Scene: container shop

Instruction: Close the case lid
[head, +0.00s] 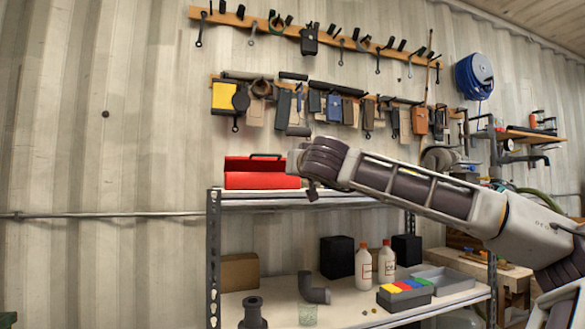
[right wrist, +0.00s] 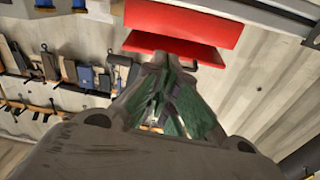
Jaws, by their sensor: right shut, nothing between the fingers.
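The red case (head: 262,181) stands on the top shelf of the rack in the head view. Its lid (head: 240,163) is raised at the back, with a dark handle (head: 266,155) along its upper edge. My right arm reaches in from the right and its hand end is just right of the case; the fingertips are hard to make out there. In the right wrist view my right gripper (right wrist: 162,65) is shut and empty, close to the red lid (right wrist: 172,48) and its handle, with the case body (right wrist: 190,18) beyond. Contact cannot be told. My left gripper is out of view.
The metal rack (head: 214,255) has a lower shelf with white bottles (head: 363,266), black boxes, a pipe elbow (head: 313,288) and a grey tray (head: 445,280). Tools hang from wooden rails (head: 330,38) on the wall behind. The space left of the rack is clear.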

